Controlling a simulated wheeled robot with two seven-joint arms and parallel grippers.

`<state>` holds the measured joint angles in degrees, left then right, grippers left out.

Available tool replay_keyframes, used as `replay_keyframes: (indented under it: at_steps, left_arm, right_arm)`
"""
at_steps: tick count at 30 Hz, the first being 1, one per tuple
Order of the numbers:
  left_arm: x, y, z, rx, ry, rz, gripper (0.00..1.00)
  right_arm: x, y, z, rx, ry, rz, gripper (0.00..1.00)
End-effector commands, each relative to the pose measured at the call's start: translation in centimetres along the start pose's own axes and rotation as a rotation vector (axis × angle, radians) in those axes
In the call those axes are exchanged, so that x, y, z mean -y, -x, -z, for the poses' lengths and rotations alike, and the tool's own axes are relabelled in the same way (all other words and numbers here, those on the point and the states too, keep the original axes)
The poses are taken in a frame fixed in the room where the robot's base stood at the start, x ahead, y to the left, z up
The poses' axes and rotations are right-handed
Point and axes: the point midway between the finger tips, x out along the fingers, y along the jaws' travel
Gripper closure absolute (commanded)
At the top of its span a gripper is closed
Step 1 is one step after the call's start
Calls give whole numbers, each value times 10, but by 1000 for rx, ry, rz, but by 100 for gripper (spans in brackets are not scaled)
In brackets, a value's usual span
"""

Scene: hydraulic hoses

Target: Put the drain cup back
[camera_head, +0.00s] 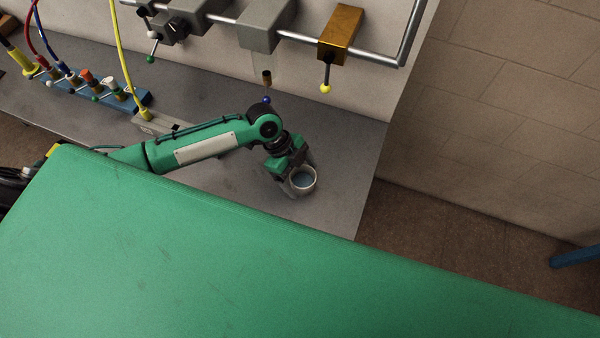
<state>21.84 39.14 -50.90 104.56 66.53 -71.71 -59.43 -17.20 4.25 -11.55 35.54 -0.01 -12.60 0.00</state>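The drain cup (304,179) is a small white-rimmed round cup with a bluish inside. It is at the right part of the grey bench, by the fingers of my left gripper (295,180). The fingers lie at the cup's near-left side and look closed around its wall, though the contact is partly hidden. Whether the cup touches the bench or hangs just above it, I cannot tell. My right gripper is not in view.
The grey bench (345,160) is bare right of the cup up to its edge. Behind it, a pipe rail carries grey blocks (268,27) and a brass-coloured block (340,33) with a yellow-knobbed lever. A blue rack (128,102) with coloured fittings stands left. A green surface (250,270) fills the foreground.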

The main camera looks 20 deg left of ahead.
Motion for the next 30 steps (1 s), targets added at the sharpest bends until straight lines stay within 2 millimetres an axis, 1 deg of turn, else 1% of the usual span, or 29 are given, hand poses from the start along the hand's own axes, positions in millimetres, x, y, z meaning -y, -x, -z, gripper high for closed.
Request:
replay_keyframes:
  at_steps: [7, 10, 11, 14, 21, 24, 27, 30]
  left_arm:
    - [0, 0, 0, 0, 0, 0, 17]
    - [0, 5, 3, 0, 0, 0, 17]
    - [0, 6, 1, 1, 0, 1, 17]
    - [1, 19, 0, 0, 0, 3, 17]
    - [1, 71, -1, 2, -1, 4, 17]
    - [1, 91, 0, 2, -1, 3, 17]
    - [1, 106, 1, 1, 0, 3, 17]
    - [0, 117, 1, 1, 1, 0, 17]
  right_arm:
    - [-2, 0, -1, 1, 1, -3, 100]
    - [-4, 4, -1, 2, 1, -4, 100]
    - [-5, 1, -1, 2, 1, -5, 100]
    - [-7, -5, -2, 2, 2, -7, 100]
    - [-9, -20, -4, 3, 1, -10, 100]
    - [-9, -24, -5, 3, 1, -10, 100]
    - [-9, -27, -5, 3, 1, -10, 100]
    - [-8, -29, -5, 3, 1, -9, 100]
